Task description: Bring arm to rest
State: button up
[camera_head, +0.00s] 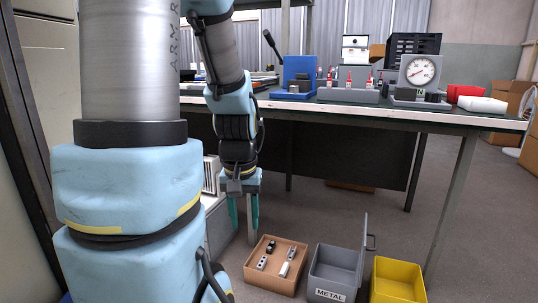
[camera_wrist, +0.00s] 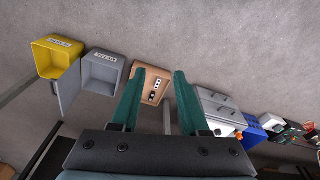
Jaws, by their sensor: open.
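My arm hangs down at the left of the head view, and my gripper (camera_head: 244,210) points toward the floor, just left of and above a tan open box. In the wrist view my gripper (camera_wrist: 158,100) shows two green fingers standing apart, with nothing between them held. The tan box (camera_head: 252,276) holds several small metal and dark parts. It also shows beyond the fingers in the wrist view (camera_wrist: 138,76).
A grey METAL bin (camera_head: 330,281) with its lid upright and a yellow bin (camera_head: 398,280) stand right of the tan box. A workbench (camera_head: 400,113) with a dial gauge (camera_head: 420,71), a blue device (camera_head: 298,72) and red-tipped items stands behind. Floor under the bench is mostly clear.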

notch_tip(320, 180, up, 38)
jog(key=s+a+p, duration=0.1)
jog(key=p, duration=3.7)
jog(key=shift+s, duration=0.25)
